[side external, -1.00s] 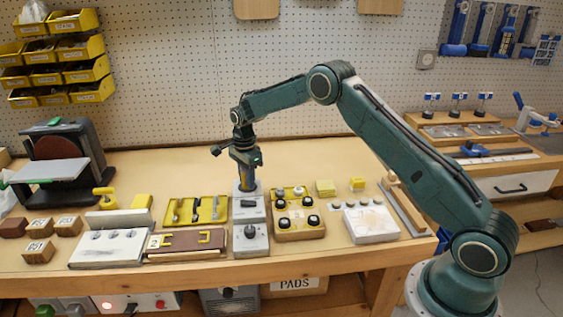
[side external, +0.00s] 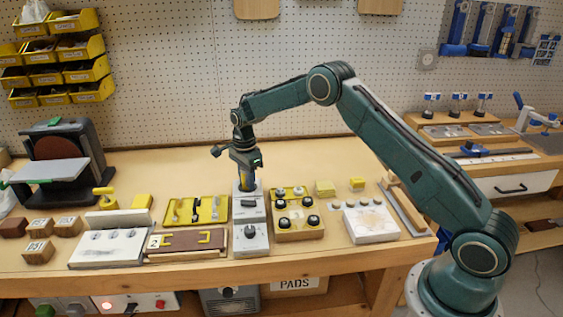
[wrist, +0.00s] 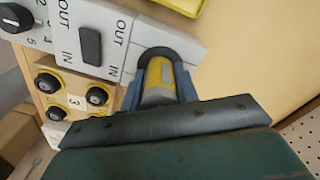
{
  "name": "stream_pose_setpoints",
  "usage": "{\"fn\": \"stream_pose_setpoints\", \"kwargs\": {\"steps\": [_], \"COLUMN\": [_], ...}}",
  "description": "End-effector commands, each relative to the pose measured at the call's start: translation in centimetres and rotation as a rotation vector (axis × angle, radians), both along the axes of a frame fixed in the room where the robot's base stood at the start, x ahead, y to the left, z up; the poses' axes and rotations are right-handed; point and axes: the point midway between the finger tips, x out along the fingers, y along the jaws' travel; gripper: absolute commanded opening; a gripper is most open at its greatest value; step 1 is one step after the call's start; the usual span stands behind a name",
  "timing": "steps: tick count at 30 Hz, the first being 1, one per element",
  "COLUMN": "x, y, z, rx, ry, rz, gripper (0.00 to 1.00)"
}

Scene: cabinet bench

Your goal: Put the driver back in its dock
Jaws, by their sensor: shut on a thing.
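The driver (wrist: 160,80), a yellow and grey cylinder, is held between the blue fingers of my gripper (wrist: 160,85) in the wrist view. Its end is at a dark round opening in the pale grey dock (wrist: 148,32), and seems to be inside it; the depth is hidden. In the side external view my gripper (side external: 247,180) points straight down over the back end of the dock (side external: 249,213), with the driver upright and mostly hidden by the fingers.
A grey unit with a black rocker switch (wrist: 90,46) and a black knob (wrist: 15,18) adjoins the dock. A wooden block with black round knobs (side external: 298,226) stands close on the right. A yellow tray of tools (side external: 196,210) lies close on the left. Bare bench lies behind.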

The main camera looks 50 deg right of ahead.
Motion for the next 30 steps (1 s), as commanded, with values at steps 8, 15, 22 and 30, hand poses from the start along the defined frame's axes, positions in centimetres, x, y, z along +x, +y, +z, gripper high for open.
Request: {"fn": "stream_pose_setpoints", "kwargs": {"steps": [8,15,22,30], "x": [0.02,0.01,-0.03,0.00], "y": [0.00,0.00,0.01,0.00], "z": [-0.02,-0.04,-0.10,0.02], "rx": [0.000,0.000,0.000,0.000], "ry": [-0.001,0.000,0.001,0.000], "rz": [0.000,0.000,0.000,0.000], "gripper": [0.10,0.56,0.67,0.67]}}
